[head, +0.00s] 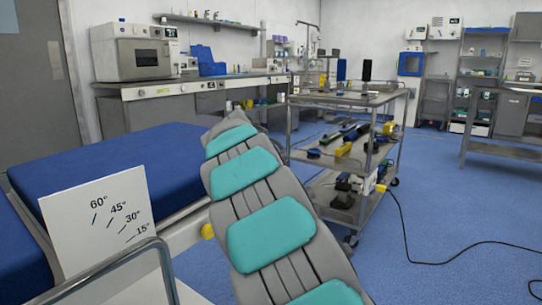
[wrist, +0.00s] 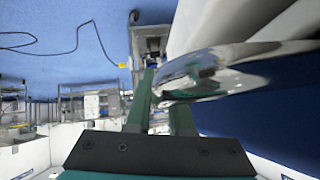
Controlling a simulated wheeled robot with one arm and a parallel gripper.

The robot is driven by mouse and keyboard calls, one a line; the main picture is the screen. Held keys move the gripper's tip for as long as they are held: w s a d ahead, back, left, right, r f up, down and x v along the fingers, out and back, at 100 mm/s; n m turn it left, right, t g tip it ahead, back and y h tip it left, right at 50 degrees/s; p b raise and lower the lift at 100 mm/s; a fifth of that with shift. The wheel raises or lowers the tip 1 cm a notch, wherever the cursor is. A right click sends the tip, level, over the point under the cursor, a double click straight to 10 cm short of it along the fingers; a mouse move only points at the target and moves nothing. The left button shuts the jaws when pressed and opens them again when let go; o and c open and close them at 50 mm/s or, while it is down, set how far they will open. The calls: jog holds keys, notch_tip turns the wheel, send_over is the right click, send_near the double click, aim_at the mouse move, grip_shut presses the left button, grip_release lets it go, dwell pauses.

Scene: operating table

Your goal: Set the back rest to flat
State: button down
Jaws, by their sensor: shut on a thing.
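The operating table has a long blue pad (head: 125,175) that looks level in the head view. Another blue pad section (head: 18,255) shows at the lower left edge; I cannot tell which section is the back rest. A white angle plate (head: 95,220) beside the pads is marked 60°, 45°, 30° and 15°. A bent metal bar (head: 120,258) shows in front of the plate. In the wrist view my gripper (wrist: 163,100) is shut on a shiny metal bar (wrist: 215,75). I cannot tell whether both views show the same bar. My gripper is hidden in the head view.
A metal trolley (head: 345,98) with tools stands beyond my arm. A counter (head: 190,85) with a white oven-like device (head: 137,52) runs along the back wall. A black cable (head: 440,262) lies on the blue floor at right, which is otherwise mostly clear.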

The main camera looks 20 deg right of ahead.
jog(key=shift+f+g+y, duration=0.3)
jog(key=shift+f, duration=1.5)
jog(key=c, duration=1.2)
grip_release()
jog(key=shift+f, duration=0.1)
jog(key=o, duration=0.4)
jog(key=shift+r, duration=0.2)
jog(key=shift+r, duration=0.2)
